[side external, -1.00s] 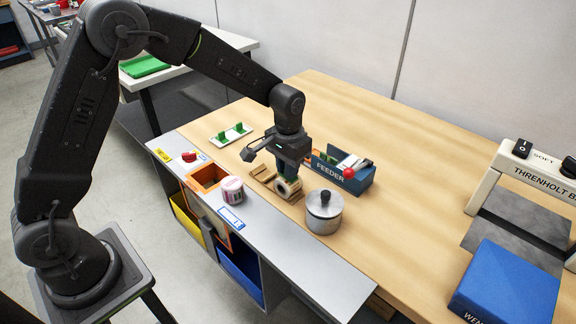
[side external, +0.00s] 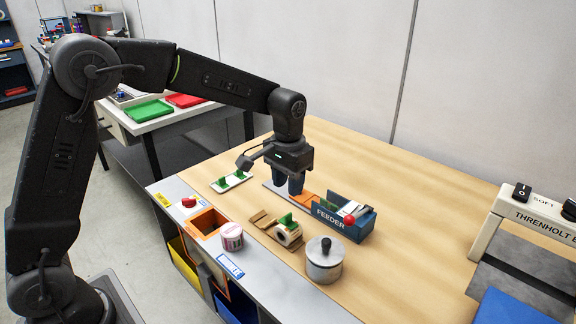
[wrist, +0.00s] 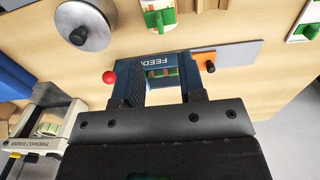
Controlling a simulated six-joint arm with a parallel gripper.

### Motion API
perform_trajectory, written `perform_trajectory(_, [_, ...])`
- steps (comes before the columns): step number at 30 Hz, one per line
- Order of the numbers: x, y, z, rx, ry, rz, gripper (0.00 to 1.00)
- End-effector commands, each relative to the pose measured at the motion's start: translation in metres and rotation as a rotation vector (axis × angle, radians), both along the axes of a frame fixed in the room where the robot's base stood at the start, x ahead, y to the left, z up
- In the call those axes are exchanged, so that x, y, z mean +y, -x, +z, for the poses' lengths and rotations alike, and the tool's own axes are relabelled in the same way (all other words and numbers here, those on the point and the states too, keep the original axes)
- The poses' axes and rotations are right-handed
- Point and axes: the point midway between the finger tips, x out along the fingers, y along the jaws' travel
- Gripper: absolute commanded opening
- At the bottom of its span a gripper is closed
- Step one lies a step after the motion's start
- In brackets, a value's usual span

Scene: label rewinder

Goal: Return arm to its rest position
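My gripper (side external: 288,188) hangs pointing down above the table, behind the label roll and left of the feeder. In the wrist view its two fingers (wrist: 163,82) stand apart, with nothing held between them. A label roll (side external: 289,236) with a green piece on it rests on a wooden cradle (side external: 265,222); the gripper is clear of it. The blue feeder (side external: 355,228), with a red knob (side external: 349,219), stands to the right. In the wrist view the feeder (wrist: 155,73) shows beyond and between the fingers.
A lidded metal pot (side external: 324,262) stands in front of the feeder. A pink-and-white jar (side external: 231,236), an orange bin (side external: 207,222) and a red button (side external: 189,202) are along the grey front strip. A white plate with green clips (side external: 230,181) lies left. The back-right wood is clear.

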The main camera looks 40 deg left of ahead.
Motion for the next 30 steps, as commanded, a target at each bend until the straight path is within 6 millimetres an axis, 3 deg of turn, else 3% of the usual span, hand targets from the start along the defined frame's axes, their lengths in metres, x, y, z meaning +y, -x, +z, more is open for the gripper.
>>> perform_trajectory(3, [0.000, 0.000, 0.023, -0.004, 0.000, 0.000, 0.37])
perform_trajectory(10, [0.000, 0.001, 0.045, -0.003, 0.000, 0.000, 0.37])
perform_trajectory(14, [0.003, 0.014, 0.060, -0.031, 0.002, 0.000, 0.37])
perform_trajectory(17, [0.008, 0.039, 0.079, -0.080, 0.005, 0.001, 0.37])
perform_trajectory(21, [0.015, 0.085, 0.103, -0.169, 0.008, 0.002, 0.37])
perform_trajectory(25, [0.020, 0.130, 0.114, -0.252, 0.009, 0.001, 0.37])
perform_trajectory(30, [0.026, 0.187, 0.114, -0.359, 0.007, 0.001, 0.37])
